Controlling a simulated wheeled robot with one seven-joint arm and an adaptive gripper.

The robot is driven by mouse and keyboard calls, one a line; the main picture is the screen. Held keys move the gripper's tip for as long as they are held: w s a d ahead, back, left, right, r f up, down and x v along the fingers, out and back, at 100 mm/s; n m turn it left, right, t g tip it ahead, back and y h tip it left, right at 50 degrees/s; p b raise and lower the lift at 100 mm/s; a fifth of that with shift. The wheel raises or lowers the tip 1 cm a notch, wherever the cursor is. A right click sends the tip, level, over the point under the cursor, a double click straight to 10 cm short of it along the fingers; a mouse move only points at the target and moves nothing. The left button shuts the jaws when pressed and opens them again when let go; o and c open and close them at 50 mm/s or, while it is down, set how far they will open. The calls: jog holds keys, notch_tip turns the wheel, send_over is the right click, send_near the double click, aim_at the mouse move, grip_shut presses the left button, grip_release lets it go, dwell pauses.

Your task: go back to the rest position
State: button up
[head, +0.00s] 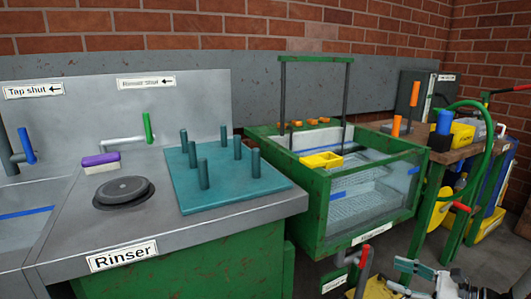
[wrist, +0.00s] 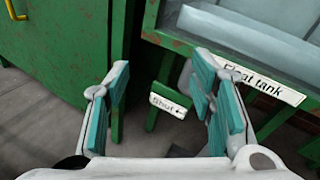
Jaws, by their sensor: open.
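My gripper (wrist: 163,74) is open and empty in the wrist view, with its two teal-padded fingers well apart. Between and beyond the fingers are a "Shut" label (wrist: 168,106), the grey floor and green framework. In the head view my gripper (head: 400,276) shows at the bottom right edge, in front of and below the green float tank (head: 312,215). It appears apart from the tank. The lower part of my arm is cut off by the frame.
The tank's "Float tank" label (wrist: 262,82) is close by my right finger in the wrist view. A red-handled valve (head: 364,257) stands below the tank. To the left is the rinser counter (head: 235,226) with a teal peg board (head: 220,178) and purple-and-white brush (head: 101,162).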

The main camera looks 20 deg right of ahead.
jog(key=a+r+n+g+y, duration=0.1)
jog(key=a+r+n+g, duration=0.65)
jog(key=a, duration=0.55)
jog(key=a+r+n+g+y, duration=0.1)
jog(key=a+r+n+g, duration=0.7)
jog(key=a, duration=0.5)
jog(key=s+a+r+n+h, duration=0.4)
jog(key=s+a+r+n, duration=0.1)
jog(key=s+a, duration=0.3)
jog(key=s+n+t+h, duration=0.1)
jog(key=s+n+h, duration=0.6)
jog(key=s, duration=0.4)
notch_tip(320, 180, up, 30)
jog(key=t+y+p, duration=0.1)
jog(key=t+p, duration=0.3)
jog(key=p, duration=2.3)
jog(key=shift+d+f, duration=0.2)
jog(key=shift+d, duration=0.15)
jog(key=shift+w, duration=0.1)
jog(key=shift+c, duration=0.6)
